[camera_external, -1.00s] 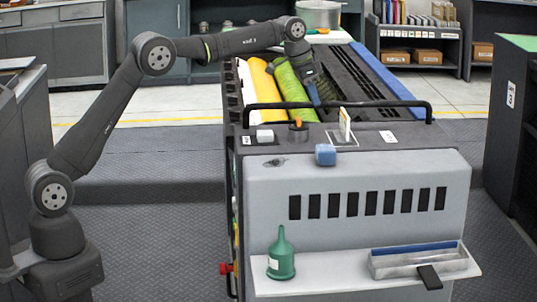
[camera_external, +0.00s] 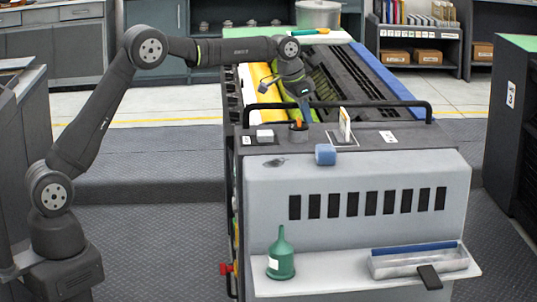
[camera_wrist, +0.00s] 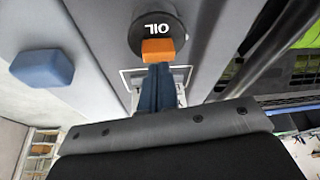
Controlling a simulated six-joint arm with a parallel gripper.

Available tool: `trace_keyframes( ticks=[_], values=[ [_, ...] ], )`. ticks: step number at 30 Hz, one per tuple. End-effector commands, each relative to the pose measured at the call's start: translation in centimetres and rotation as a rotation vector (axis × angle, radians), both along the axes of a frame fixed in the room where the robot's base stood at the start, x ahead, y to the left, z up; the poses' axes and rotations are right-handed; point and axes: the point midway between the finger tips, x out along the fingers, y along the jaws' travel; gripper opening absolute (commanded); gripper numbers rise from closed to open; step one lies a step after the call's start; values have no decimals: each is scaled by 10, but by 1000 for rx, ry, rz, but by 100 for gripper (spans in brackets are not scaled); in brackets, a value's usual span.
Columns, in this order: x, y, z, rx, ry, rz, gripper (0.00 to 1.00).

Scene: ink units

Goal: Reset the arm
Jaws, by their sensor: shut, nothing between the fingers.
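My gripper (camera_external: 305,113) hangs from the arm above the near end of the machine, its fingers pointing down. In the wrist view its blue fingers (camera_wrist: 157,85) are shut together with nothing between them. The fingertips appear close to the orange grip of the oil cap (camera_wrist: 158,48); I cannot tell whether they touch it. The oil cap, round and dark with an orange grip, also shows in the outside view (camera_external: 298,126) on the machine's top ledge. My upper arm is raised and the forearm reaches roughly level to the right.
A black bar (camera_external: 262,105) crosses above the ledge. A blue block (camera_external: 325,154), a small white block (camera_external: 265,135) and an upright card (camera_external: 345,124) sit nearby. A yellow roller (camera_external: 259,84) lies beyond the bar. A green bottle (camera_external: 281,255) stands on the front shelf.

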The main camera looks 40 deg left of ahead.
Motion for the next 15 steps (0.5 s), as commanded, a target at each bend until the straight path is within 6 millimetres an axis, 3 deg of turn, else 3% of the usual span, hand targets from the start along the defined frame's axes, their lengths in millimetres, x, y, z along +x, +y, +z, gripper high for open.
trace_keyframes(
  ticks=[15],
  values=[
    [13,0,-1,1,0,331,0]
  ],
)
